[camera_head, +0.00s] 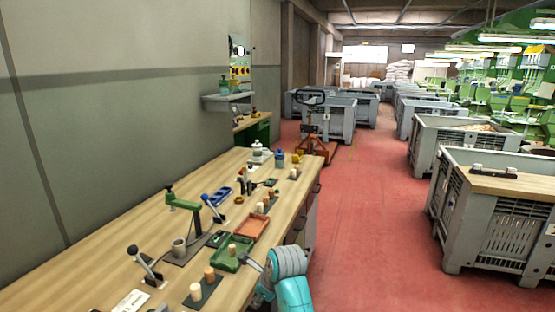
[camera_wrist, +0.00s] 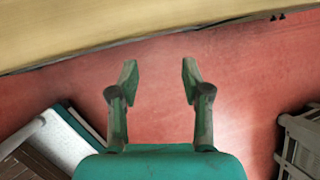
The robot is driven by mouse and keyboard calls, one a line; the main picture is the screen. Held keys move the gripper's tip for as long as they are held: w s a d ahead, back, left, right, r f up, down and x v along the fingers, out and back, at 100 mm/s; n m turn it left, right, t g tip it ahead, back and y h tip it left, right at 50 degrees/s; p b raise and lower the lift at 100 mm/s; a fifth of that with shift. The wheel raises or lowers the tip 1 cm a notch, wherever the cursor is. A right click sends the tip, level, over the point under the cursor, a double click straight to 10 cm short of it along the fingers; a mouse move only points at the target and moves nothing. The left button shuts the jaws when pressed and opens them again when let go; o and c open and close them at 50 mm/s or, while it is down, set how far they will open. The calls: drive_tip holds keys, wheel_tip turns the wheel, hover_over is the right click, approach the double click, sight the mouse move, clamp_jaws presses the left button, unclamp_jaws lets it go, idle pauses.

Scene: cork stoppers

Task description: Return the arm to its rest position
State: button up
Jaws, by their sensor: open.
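My gripper (camera_wrist: 160,80) is open in the wrist view, its two fingers apart with nothing between them. It points at the red floor (camera_wrist: 150,55), and the bench edge (camera_wrist: 100,35) runs across the top of that view. In the head view, part of my arm (camera_head: 290,270) in teal and grey shows at the right front edge of the wooden bench (camera_head: 90,270). The gripper's fingers cannot be made out there. Cork stoppers (camera_head: 209,273) stand on a dark plate and by a green tray (camera_head: 222,262) on the bench.
An orange-brown tray (camera_head: 262,222), a green stand (camera_head: 182,202) and black-handled levers (camera_head: 147,262) stand on the bench. A grey crate with a wooden top (camera_head: 480,240) stands right of the aisle. A pallet jack (camera_head: 312,140) stands beyond the bench. The red aisle floor (camera_head: 370,230) is clear.

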drive_tip(key=s+d+f+n+t, duration=0.2)
drive_tip(key=s+d+f+n, duration=0.3)
drive_tip(key=s+f, duration=0.45)
drive_tip(key=s+d+f+n+t, duration=0.2)
drive_tip(key=s+d+f, duration=0.55)
drive_tip(key=f, duration=0.35)
drive_tip(key=s+d+f+n+t+h, duration=0.1)
drive_tip(key=s+d+n, duration=0.25)
drive_tip(key=s, duration=0.65)
drive_tip(key=s+d+r+n+t+h, duration=0.1)
drive_tip(key=s+d+r+n, duration=0.2)
drive_tip(key=s, duration=0.5)
drive_tip(key=s+d+r+n+t, duration=0.1)
drive_tip(key=s+r+n+t, duration=0.2)
drive_tip(key=s, duration=0.5)
drive_tip(key=s+d+r+n+h, duration=0.1)
drive_tip(key=s+d+r+n, duration=0.15)
drive_tip(key=s+r, duration=0.4)
drive_tip(key=s+r+n+t, duration=0.1)
drive_tip(key=s+r+n, duration=0.3)
drive_tip(key=s+r, duration=0.3)
drive_tip(key=shift+s+d+r+n, duration=0.25)
drive_tip(key=shift+s+d+n, duration=0.05)
drive_tip(key=shift+s, duration=0.15)
